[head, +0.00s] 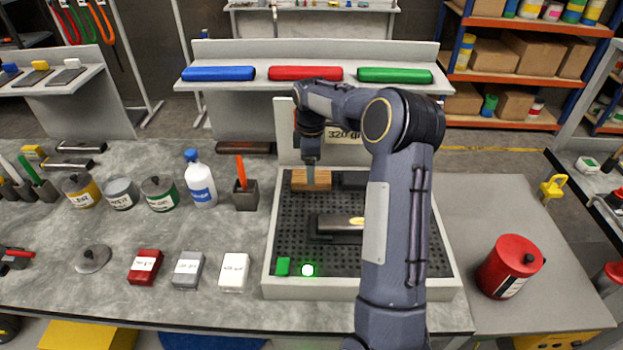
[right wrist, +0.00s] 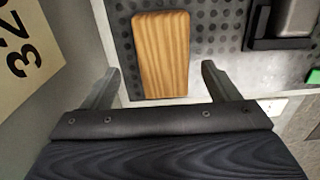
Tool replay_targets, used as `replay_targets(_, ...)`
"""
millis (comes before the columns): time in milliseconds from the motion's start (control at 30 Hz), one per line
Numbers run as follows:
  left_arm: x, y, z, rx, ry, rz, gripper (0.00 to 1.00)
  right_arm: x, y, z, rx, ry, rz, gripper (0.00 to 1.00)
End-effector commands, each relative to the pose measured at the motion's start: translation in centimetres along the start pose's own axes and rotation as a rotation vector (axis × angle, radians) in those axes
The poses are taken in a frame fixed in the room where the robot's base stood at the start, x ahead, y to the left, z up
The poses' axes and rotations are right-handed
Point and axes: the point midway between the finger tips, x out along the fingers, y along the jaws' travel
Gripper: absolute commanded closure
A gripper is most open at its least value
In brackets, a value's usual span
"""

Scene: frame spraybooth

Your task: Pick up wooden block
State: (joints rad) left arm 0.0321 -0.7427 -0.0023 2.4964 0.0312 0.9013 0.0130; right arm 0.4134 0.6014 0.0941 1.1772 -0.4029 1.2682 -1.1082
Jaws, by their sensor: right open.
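The wooden block (head: 318,181) lies at the back left of the perforated dark bed of a light grey tray (head: 270,262). In the right wrist view the block (right wrist: 161,55) is a light brown, upright rectangle in the picture, fully visible. My right gripper (head: 311,172) hangs over the block in the head view. In the right wrist view its two fingers (right wrist: 160,75) are spread wide, one to each side of the block's near end, with nothing between them held. My left gripper is not in view.
A dark sander-like tool (head: 336,228) sits mid-tray, with a green button (head: 283,266) and lit green lamp (head: 307,270) in front. A panel marked 320 (right wrist: 25,50) stands close by the gripper. Left are a white bottle (head: 201,185) and several cans. Right is a red can (head: 507,268).

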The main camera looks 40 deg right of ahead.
Motion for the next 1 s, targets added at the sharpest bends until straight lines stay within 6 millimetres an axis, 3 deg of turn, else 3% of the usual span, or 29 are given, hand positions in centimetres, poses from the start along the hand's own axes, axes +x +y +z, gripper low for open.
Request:
replay_targets(300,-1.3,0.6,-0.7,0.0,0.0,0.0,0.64,4.0,-0.4,0.1,0.001,0.001,-0.002,0.18)
replay_targets(567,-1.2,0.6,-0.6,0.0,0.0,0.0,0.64,4.3,-0.4,0.1,0.001,0.001,0.0,0.18)
replay_targets(933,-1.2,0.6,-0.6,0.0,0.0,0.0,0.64,4.3,-0.4,0.1,0.001,0.001,0.001,0.67)
replay_targets(1000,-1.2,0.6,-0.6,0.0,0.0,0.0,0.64,4.2,-0.4,0.1,0.002,0.002,0.001,0.68)
